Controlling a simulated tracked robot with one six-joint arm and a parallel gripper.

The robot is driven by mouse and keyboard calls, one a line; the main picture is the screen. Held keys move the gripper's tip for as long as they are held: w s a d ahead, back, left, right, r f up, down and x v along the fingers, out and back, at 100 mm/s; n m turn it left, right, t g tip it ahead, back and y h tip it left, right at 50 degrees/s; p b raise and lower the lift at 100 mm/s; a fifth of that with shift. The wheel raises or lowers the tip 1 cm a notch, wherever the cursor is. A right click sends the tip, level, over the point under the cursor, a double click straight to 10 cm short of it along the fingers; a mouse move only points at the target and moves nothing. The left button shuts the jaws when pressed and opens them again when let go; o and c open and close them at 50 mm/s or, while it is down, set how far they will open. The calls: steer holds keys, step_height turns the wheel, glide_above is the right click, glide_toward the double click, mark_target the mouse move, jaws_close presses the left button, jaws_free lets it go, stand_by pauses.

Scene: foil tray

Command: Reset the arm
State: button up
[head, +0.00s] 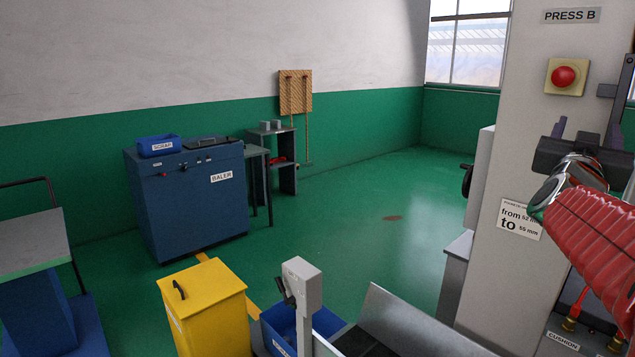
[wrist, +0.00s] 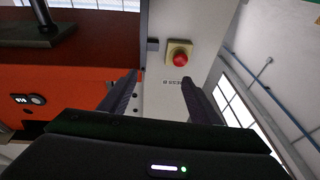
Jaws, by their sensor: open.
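My gripper (head: 585,137) is at the right of the head view, at the end of my red-sleeved arm, in front of the press column. In the wrist view my gripper (wrist: 160,84) has its two dark fingers spread wide apart. Nothing is between them. A red emergency button on a yellow plate (wrist: 179,58) shows beyond the fingertips, apart from them. The same button (head: 563,76) is on the column above and left of the gripper in the head view.
The pale column (head: 535,130) labelled PRESS B stands close to my arm. A blue baler (head: 190,200) with a blue scrap bin (head: 158,150) on top stands at the back left. A yellow bin (head: 205,300) is at the front.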

steer(key=a+f+n+g+y, duration=0.2)
steer(key=a+f+y, duration=0.3)
steer(key=a+f, duration=0.45)
steer(key=a+f+n+g+y, duration=0.15)
steer(key=a+f+y, duration=0.45)
steer(key=f, duration=0.7)
steer(key=s+a+f+n+g+y, duration=0.2)
steer(key=s+a+f+n, duration=0.1)
steer(key=s+a+f, duration=0.4)
steer(key=s+a+f+n+g+y, duration=0.2)
steer(key=s+a+f, duration=0.5)
steer(key=s+a, duration=0.7)
steer(key=shift+s+n+g, duration=0.15)
steer(key=shift+n+g, duration=0.4)
steer(key=shift+g, duration=0.3)
steer(key=shift+c, duration=0.5)
